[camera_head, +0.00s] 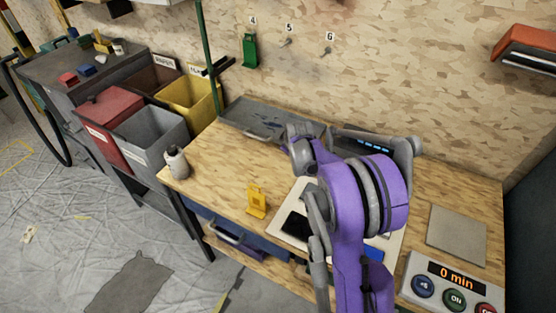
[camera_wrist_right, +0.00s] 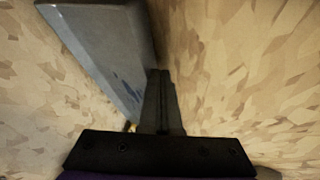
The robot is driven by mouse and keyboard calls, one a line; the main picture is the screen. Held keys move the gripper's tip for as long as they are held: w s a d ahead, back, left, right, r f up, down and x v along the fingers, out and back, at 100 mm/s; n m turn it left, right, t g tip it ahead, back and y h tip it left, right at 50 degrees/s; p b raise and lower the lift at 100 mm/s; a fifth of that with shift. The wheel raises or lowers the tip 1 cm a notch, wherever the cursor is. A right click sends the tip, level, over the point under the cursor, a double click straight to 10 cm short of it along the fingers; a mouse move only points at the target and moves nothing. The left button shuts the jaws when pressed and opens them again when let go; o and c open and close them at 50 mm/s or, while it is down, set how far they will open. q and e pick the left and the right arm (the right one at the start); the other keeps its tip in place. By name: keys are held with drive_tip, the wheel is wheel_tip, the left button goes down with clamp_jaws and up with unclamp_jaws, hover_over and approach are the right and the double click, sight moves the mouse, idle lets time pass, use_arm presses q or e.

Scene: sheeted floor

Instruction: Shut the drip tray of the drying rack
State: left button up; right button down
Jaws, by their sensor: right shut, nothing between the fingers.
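The drip tray appears to be the flat grey tray (camera_head: 240,116) with dark blue marks and a front handle, at the back of the wooden bench. In the right wrist view a grey-blue panel (camera_wrist_right: 95,40) with similar marks lies left of the fingers. I cannot tell how far the tray is pulled out. My right gripper (camera_wrist_right: 160,75) is shut and empty, its fingertips beside the panel's edge; contact is unclear. In the head view my purple right arm reaches over the bench to the tray's right end, and its fingers are hard to make out. My left gripper is not in view.
A green post (camera_head: 208,60) rises behind the tray's left end. A pale bottle (camera_head: 176,162) and a yellow stand (camera_head: 256,202) are on the bench. Bins (camera_head: 150,135) stand left. A dark device (camera_head: 365,143) is behind my arm. A timer panel (camera_head: 450,283) is front right.

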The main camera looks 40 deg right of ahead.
drive_tip(key=d, duration=0.1)
drive_tip(key=w+d, duration=0.1)
drive_tip(key=d, duration=0.1)
drive_tip(key=shift+w+d, duration=0.3)
drive_tip(key=shift+d, duration=0.05)
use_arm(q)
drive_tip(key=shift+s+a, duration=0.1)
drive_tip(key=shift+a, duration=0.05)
use_arm(e)
drive_tip(key=shift+w+d+r, duration=0.1)
drive_tip(key=shift+d+r, duration=0.05)
drive_tip(key=shift+d, duration=0.15)
drive_tip(key=shift+r, duration=0.1)
